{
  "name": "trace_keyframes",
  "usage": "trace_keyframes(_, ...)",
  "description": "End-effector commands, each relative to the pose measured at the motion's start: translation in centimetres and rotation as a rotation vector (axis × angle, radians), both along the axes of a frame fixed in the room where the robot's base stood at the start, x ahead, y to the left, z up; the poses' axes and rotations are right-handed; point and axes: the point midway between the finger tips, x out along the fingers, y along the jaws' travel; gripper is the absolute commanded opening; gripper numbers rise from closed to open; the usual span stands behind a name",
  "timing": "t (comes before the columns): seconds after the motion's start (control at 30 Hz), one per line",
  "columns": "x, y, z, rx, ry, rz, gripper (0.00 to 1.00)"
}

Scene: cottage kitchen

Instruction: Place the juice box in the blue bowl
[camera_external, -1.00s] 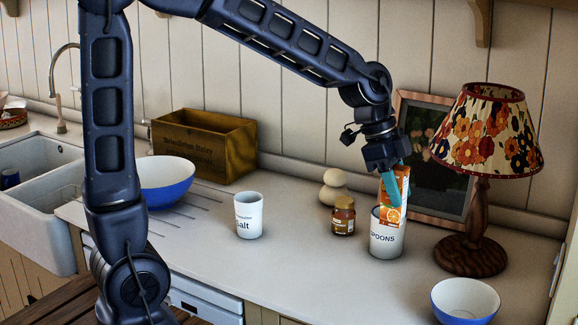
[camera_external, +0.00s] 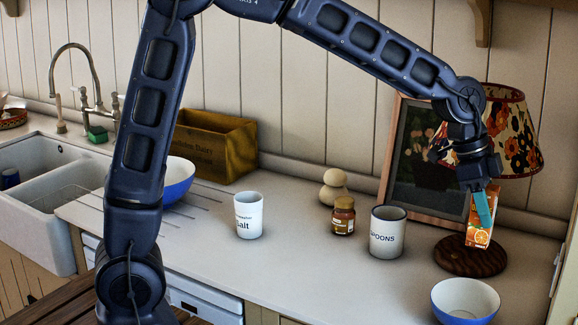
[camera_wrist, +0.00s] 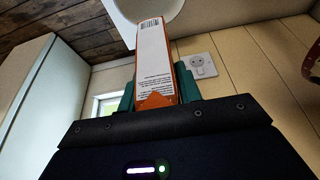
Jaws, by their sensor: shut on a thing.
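My gripper (camera_external: 483,204) is shut on the orange-and-white juice box (camera_external: 479,236) and holds it in the air in front of the lamp. In the wrist view the juice box (camera_wrist: 155,58) stands between the teal fingers. A small blue bowl (camera_external: 452,303), white inside, sits at the counter's front right, below and slightly left of the juice box. Its visible inside is empty. A larger blue bowl (camera_external: 178,183) stands far left, partly hidden behind my arm.
The lamp (camera_external: 515,135) stands close behind my gripper. The white spoons mug (camera_external: 387,243), honey jar (camera_external: 343,217) and salt cup (camera_external: 248,222) stand to the left. A framed picture (camera_external: 400,165) leans on the wall. Counter between mug and small bowl is clear.

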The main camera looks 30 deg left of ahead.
Motion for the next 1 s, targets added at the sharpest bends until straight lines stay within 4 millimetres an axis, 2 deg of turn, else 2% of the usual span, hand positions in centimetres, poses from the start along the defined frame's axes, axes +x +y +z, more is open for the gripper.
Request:
trace_keyframes(0.03,0.0,0.1,-1.2,0.003,0.002,0.000,0.06)
trace_keyframes(0.5,0.0,0.1,-11.3,0.003,0.003,0.001,0.06)
trace_keyframes(0.63,0.0,0.1,-13.2,0.002,0.002,0.001,0.06)
trace_keyframes(0.87,0.0,0.1,-14.4,0.000,0.000,0.000,0.06)
trace_keyframes(1.0,0.0,0.1,-15.9,0.002,0.003,0.001,0.06)
